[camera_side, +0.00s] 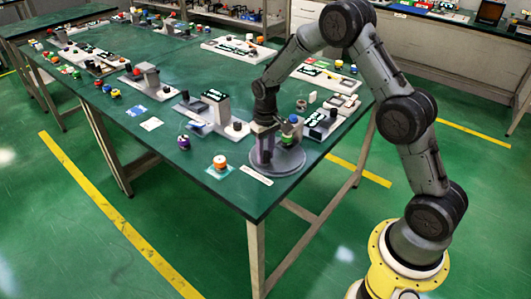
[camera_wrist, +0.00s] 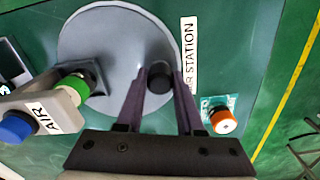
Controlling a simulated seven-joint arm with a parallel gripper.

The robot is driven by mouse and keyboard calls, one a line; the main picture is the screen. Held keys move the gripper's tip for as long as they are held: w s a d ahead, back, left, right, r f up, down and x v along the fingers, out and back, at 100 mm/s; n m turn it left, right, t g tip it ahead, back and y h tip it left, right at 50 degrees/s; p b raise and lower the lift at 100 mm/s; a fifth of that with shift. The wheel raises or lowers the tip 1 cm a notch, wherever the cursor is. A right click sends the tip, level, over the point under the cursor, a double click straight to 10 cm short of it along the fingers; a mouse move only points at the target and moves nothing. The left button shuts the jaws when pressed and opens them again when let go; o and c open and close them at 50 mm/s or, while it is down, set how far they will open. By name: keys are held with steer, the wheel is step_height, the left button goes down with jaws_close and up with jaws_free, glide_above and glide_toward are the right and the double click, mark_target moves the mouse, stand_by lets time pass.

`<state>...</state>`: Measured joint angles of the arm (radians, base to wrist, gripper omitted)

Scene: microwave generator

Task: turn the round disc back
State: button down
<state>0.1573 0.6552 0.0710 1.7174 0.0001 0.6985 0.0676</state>
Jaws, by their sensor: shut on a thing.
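The round grey disc (camera_side: 290,161) lies flat on the green table near its front right corner. It also shows in the wrist view (camera_wrist: 92,32), with a dark round knob (camera_wrist: 160,76) standing on it off-centre, toward the right side. My gripper (camera_side: 263,158) reaches down over the disc's left part in the side view. In the wrist view, my gripper (camera_wrist: 160,80) has its two purple fingers on either side of the dark knob and is shut on it. The fingers hide part of the disc's lower edge.
A grey block labelled AIR (camera_wrist: 45,117) with green and blue caps stands beside the disc. An orange-and-white cap (camera_wrist: 223,121) sits on a small card to the right. A label strip (camera_side: 256,175) lies by the disc. Several devices fill the table farther back.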

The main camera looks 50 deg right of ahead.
mark_target(293, 161)
steer(key=shift+s+n, duration=0.15)
steer(key=shift+n, duration=0.25)
stand_by(0.6)
steer(key=shift+s+d+r+n, duration=0.1)
steer(key=shift+s+n, duration=0.4)
steer(key=shift+n, duration=0.4)
steer(key=shift+s+d+n, duration=0.1)
steer(key=shift+s+n, duration=0.35)
steer(key=shift+n, duration=0.45)
steer(key=shift+s+d+n, duration=0.4)
steer(key=shift+s+n, duration=0.15)
steer(key=shift+n, duration=0.6)
steer(key=shift+s+d+n, duration=0.35)
steer(key=shift+s+n, duration=0.15)
steer(key=shift+n, duration=0.65)
steer(key=shift+s+d+n, duration=0.3)
steer(key=shift+d+n, duration=0.2)
steer(key=shift+n, duration=0.6)
steer(key=shift+s+d+n, duration=0.3)
steer(key=shift+d+n, duration=0.15)
steer(key=shift+n, duration=0.65)
steer(key=shift+s+d+n, duration=0.15)
steer(key=shift+d+n, duration=0.45)
steer(key=shift+n, duration=0.5)
steer(key=shift+s+d+n, duration=0.1)
steer(key=shift+d+n, duration=0.45)
steer(key=shift+n, duration=0.55)
steer(key=shift+d, duration=0.15)
